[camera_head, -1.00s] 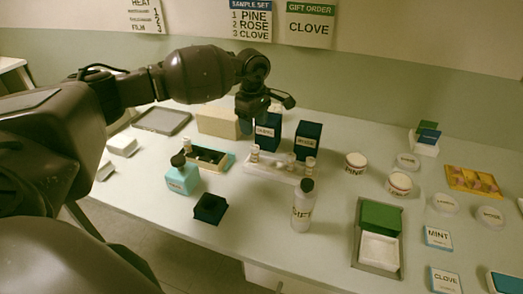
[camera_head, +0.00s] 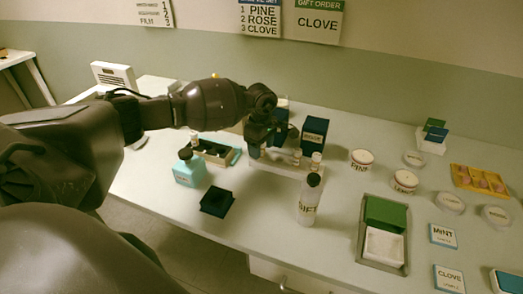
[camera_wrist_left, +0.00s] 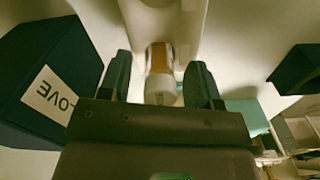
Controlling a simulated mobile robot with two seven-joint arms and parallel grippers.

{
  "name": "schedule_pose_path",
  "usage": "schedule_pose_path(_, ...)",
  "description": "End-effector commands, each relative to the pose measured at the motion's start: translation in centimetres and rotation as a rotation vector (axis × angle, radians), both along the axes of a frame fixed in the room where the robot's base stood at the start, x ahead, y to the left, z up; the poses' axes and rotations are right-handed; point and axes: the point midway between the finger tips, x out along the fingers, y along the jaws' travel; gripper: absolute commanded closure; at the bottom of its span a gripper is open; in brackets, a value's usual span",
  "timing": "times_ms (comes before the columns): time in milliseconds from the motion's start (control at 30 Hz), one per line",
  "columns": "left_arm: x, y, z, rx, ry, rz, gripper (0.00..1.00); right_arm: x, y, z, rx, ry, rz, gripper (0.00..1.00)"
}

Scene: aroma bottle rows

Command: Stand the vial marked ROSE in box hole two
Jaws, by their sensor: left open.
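My left gripper (camera_head: 264,146) is low over the left part of the white vial rack (camera_head: 283,168). In the left wrist view the open fingers (camera_wrist_left: 160,86) stand on either side of a white-capped amber vial (camera_wrist_left: 159,58), with gaps visible. Its marking cannot be read, so I cannot tell whether it is ROSE. Two more white-capped vials (camera_head: 297,157) (camera_head: 316,161) stand further right in the rack. The teal box with a dark insert (camera_head: 229,160) lies left of the rack, with a vial (camera_head: 194,139) at its left end. The hole numbers cannot be read. My right gripper is not in view.
A GIFT bottle (camera_head: 309,203), teal bottle (camera_head: 188,170) and black holder (camera_head: 217,201) stand in front. The wall card (camera_head: 261,18) lists PINE, ROSE, CLOVE.

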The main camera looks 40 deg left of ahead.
Motion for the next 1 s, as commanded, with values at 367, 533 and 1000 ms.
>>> schedule_pose_path(367, 0.0, 0.0, 0.0, 0.000, -0.001, 0.000, 0.70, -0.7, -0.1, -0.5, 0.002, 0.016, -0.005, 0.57)
schedule_pose_path(533, 0.0, 0.0, 0.0, 0.000, -0.001, 0.000, 0.95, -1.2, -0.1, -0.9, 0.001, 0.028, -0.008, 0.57)
schedule_pose_path(1000, 0.1, 0.0, 2.5, 0.000, -0.006, -0.001, 0.95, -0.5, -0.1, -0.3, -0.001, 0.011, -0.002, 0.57)
